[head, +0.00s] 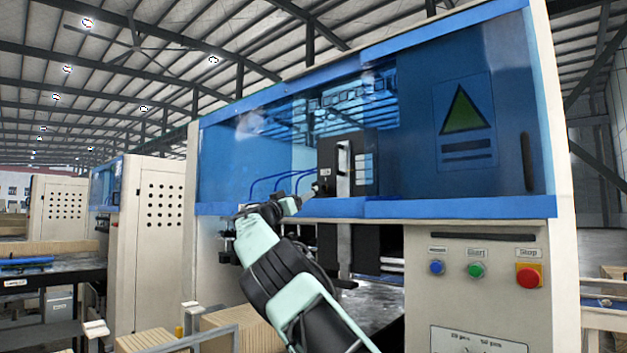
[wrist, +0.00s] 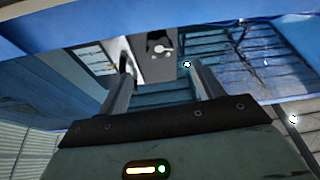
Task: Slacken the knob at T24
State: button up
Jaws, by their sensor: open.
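My gripper (wrist: 160,72) is open in the wrist view, its two fingers apart with nothing between them. Beyond the fingertips is a dark block with a small pale rounded part (wrist: 162,48), which looks like a knob; no T24 label is readable. It lies ahead of the gap between the fingers, and I see no contact. In the head view my arm reaches up to the machine, and my gripper (head: 311,192) is just below and left of a dark unit (head: 363,160) with a pale vertical bar. The knob cannot be made out clearly there.
A control panel with a blue button (head: 437,267), green button (head: 476,270) and red stop button (head: 529,275) is at right. Brown stacks (head: 245,328) stand below left.

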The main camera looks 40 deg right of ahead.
aim_at(316, 187)
jog(key=p+x, duration=0.6)
jog(key=x, duration=0.1)
jog(key=shift+d+r, duration=0.1)
jog(key=shift+r, duration=0.2)
jog(key=shift+d+p, duration=0.6)
jog(key=shift+d, duration=0.05)
jog(key=shift+c, duration=0.4)
jog(key=c, duration=0.9)
